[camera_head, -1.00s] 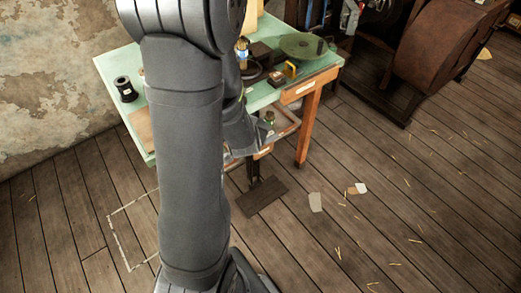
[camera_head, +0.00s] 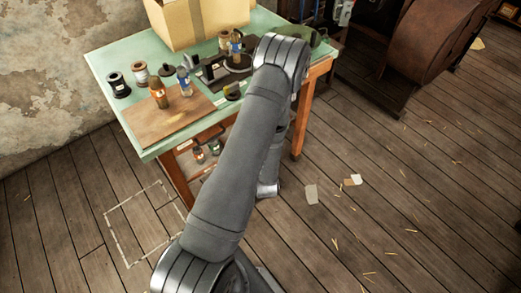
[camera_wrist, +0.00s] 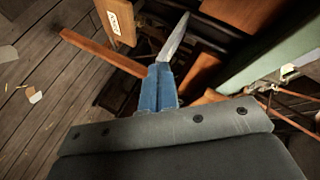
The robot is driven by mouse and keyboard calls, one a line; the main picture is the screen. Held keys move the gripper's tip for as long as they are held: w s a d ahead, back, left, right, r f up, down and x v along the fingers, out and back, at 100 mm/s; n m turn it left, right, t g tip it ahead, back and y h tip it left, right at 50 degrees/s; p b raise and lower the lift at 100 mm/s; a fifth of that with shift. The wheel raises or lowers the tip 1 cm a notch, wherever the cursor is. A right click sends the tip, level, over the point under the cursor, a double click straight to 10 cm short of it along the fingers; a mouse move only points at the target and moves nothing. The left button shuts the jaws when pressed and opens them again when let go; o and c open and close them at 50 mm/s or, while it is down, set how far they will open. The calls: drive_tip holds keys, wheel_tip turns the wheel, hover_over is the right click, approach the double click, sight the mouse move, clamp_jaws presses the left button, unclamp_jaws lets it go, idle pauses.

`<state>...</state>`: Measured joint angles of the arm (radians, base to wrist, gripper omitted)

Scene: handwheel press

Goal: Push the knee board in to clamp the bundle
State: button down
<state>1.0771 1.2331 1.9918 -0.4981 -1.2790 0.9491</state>
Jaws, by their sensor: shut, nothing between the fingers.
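In the wrist view my gripper (camera_wrist: 160,72) shows as blue fingers shut together with nothing between them. A pointed grey metal piece (camera_wrist: 174,38) shows just beyond the fingertips; I cannot tell if they touch. Around it are the dark space under the workbench (camera_head: 105,62) and its orange wooden leg (camera_wrist: 100,52). In the head view my arm reaches down in front of the bench's right part and hides the gripper. I cannot pick out the knee board or the bundle with certainty.
A cardboard box (camera_head: 178,28), an orange bottle (camera_head: 158,93), a blue bottle (camera_head: 184,81) and spools (camera_head: 118,86) stand on the bench. Small bottles (camera_head: 198,154) sit on a shelf below. A large brown drum (camera_head: 428,45) stands at right. The floor right of the arm is mostly clear.

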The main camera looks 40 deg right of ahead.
drive_tip(key=s+f+m+h, duration=0.2)
drive_tip(key=f+m, duration=0.2)
drive_tip(key=f, duration=0.3)
drive_tip(key=s+f+m+t+h, duration=0.1)
drive_tip(key=f+m+h, duration=0.2)
drive_tip(key=f+m, duration=0.2)
drive_tip(key=shift+s+a+f, duration=0.4)
drive_tip(key=shift+f, duration=0.7)
drive_tip(key=shift+w+d, duration=0.1)
drive_tip(key=w+a+x, duration=0.1)
drive_tip(key=a+x, duration=0.1)
drive_tip(key=x, duration=1)
drive_tip(key=shift+w+d, duration=0.3)
drive_tip(key=shift+w, duration=0.35)
drive_tip(key=shift+w+r, duration=0.1)
drive_tip(key=shift+r, duration=0.05)
drive_tip(key=shift+w, duration=2.3)
drive_tip(key=shift+r, duration=0.1)
